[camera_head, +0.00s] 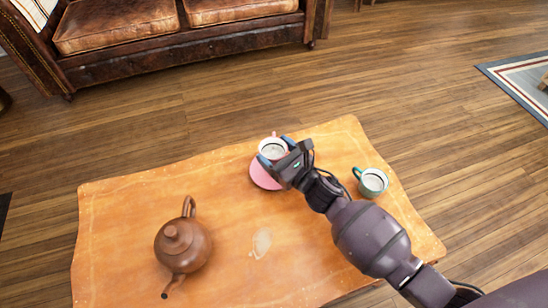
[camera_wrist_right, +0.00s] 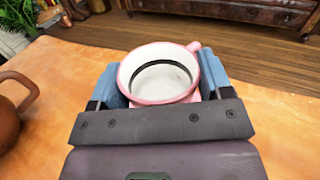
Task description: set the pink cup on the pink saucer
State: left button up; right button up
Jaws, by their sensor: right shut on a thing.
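The pink cup (camera_head: 273,147) is upright, white inside with a dark ring. My right gripper (camera_head: 276,151) is shut on it, with blue fingers on opposite sides of the cup. In the right wrist view the cup (camera_wrist_right: 158,72) sits between the fingers, its pink handle pointing away to the upper right. The pink saucer (camera_head: 261,174) is on the table, partly covered by the cup and gripper in the head view. The cup overlaps its far part; I cannot tell whether they touch. My left gripper is not in view.
The wooden table (camera_head: 315,240) also holds a brown teapot (camera_head: 183,245) at the left and a teal-handled cup (camera_head: 371,182) at the right, beside my right arm. A pale patch (camera_head: 261,243) marks the tabletop. A leather sofa (camera_head: 150,40) stands behind, beyond open floor.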

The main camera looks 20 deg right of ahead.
notch_tip(320, 180, down, 3)
jog(key=shift+b, duration=0.4)
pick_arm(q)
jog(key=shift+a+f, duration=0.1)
pick_arm(e)
jog(key=shift+r, duration=0.1)
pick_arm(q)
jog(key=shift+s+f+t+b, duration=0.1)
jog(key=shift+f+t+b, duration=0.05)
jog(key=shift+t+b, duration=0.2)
pick_arm(e)
jog(key=shift+f, duration=0.6)
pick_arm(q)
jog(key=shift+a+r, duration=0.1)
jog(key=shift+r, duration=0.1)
pick_arm(e)
jog(key=o, duration=1)
